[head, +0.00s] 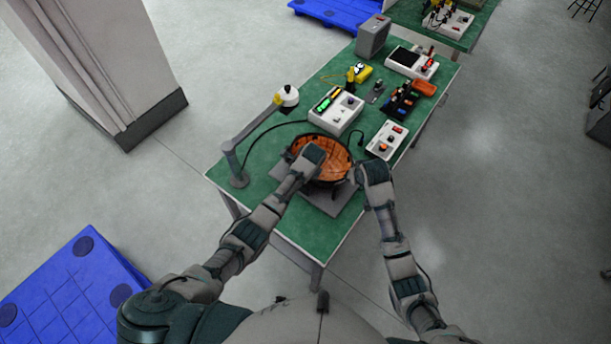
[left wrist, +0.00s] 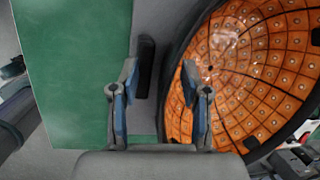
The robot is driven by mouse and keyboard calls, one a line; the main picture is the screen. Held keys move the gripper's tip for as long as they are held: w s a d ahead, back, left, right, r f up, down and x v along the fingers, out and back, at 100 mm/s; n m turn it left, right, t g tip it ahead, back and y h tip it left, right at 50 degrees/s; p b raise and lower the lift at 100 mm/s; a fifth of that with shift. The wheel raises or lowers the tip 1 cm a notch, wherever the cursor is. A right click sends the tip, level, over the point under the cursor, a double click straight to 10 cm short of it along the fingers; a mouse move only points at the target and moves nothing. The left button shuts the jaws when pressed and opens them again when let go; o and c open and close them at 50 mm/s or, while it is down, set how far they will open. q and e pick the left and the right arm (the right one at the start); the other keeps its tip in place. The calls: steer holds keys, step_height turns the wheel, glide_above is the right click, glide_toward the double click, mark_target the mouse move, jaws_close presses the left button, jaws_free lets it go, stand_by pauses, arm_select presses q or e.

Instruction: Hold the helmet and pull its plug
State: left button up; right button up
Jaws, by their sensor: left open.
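The helmet (head: 338,171) is a dark-rimmed bowl with an orange, tiled inside facing up, on a grey mat on the green bench. In the left wrist view the helmet (left wrist: 255,65) fills the right side. My left gripper (head: 313,158) is over the helmet's left part. In the left wrist view my left gripper (left wrist: 160,85) is open, with the dark rim showing between its fingers, one finger over the orange inside. Contact cannot be told. My right gripper (head: 357,175) is close to the helmet's right edge; its fingers are too small to judge. The plug cannot be made out.
A dark cable (head: 357,137) curves by the helmet's far right side. A white box with a green display (head: 336,110) and a white switch box (head: 386,140) stand behind. A lamp arm (head: 252,134) rises at the left. The bench's front left is clear.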

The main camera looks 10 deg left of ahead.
arm_select(q)
steer(key=shift+a, duration=0.1)
steer(key=shift+d, duration=0.2)
steer(key=d, duration=0.3)
steer(key=shift+d+r, duration=0.2)
steer(key=shift+d, duration=0.05)
jaws_close()
steer(key=shift+a+f, duration=0.1)
steer(key=shift+a, duration=1.5)
steer(key=shift+d, duration=1.15)
steer(key=shift+a, duration=0.85)
steer(key=shift+d, duration=0.6)
steer(key=shift+a, duration=0.35)
arm_select(e)
steer(key=w+d+f+n+g+y, duration=0.1)
steer(key=w+d+f+n+y, duration=0.1)
steer(key=d+n+y, duration=0.4)
steer(key=w+n, duration=0.1)
steer(key=n, duration=0.2)
steer(key=shift+f+g, duration=0.25)
steer(key=shift+g, duration=0.05)
